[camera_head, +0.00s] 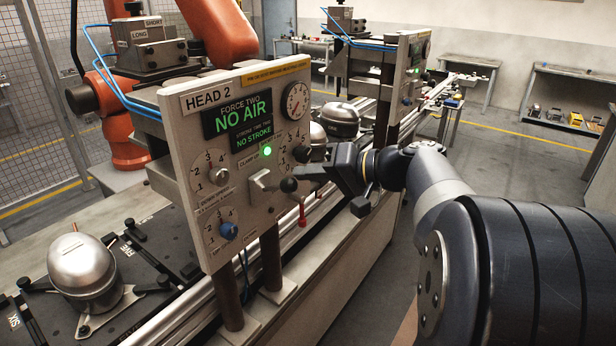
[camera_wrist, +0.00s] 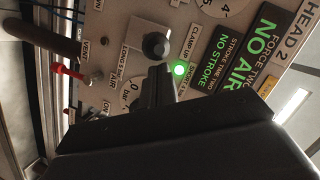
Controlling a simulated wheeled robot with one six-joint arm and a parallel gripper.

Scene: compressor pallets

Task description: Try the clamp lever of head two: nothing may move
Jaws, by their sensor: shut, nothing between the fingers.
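The HEAD 2 panel (camera_head: 178,115) stands upright on two posts, and its display (camera_head: 238,115) reads FORCE TWO, NO AIR, NO STROKE. A green light (camera_head: 267,151) glows beside the CLAMP UP label. The clamp lever (camera_head: 268,184) sticks out below it and ends in a dark round knob (camera_head: 289,185). The knob also shows in the wrist view (camera_wrist: 155,45). My gripper (camera_head: 300,174) is shut and empty, its fingertips at the knob. In the wrist view the fingertips (camera_wrist: 160,72) lie just beside the knob; whether they touch it I cannot tell.
The panel also carries a pressure gauge (camera_head: 297,101), a blue knob (camera_head: 229,230) and a red-handled vent lever (camera_head: 302,216). A silver compressor (camera_head: 84,270) sits on a dark pallet at the left. A second head panel (camera_head: 413,60) stands behind. Open floor lies at the right.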

